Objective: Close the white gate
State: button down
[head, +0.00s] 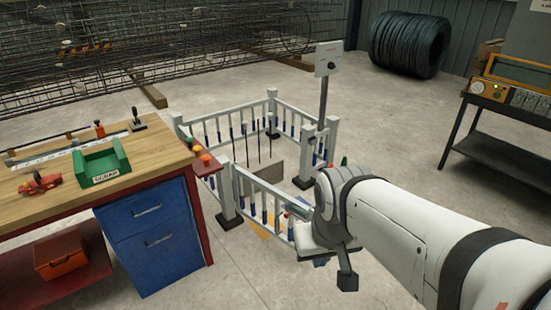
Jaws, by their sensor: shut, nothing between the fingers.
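The white gate (263,190) is a low railing panel with blue-banded bars at the front of a small white fence pen (205,128). It runs from the front-left post (226,190) toward the lower right. Its far end is hidden behind my arm. A gap shows between the gate and the right-hand posts (308,155), so the gate stands open. My gripper (288,214) is by the gate's right part, mostly hidden by my wrist. It is shut and holds nothing. I cannot tell whether it touches the gate.
A workbench (70,195) with a green tray (101,160) and blue drawers (150,230) stands close left of the pen. A sign post (323,98) rises at the pen's right. A dark metal table (500,125) stands at right. Floor between is clear.

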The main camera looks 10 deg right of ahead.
aim_at(302, 210)
jog(key=z, duration=0.1)
jog(key=i, duration=0.95)
jog(key=z, duration=0.2)
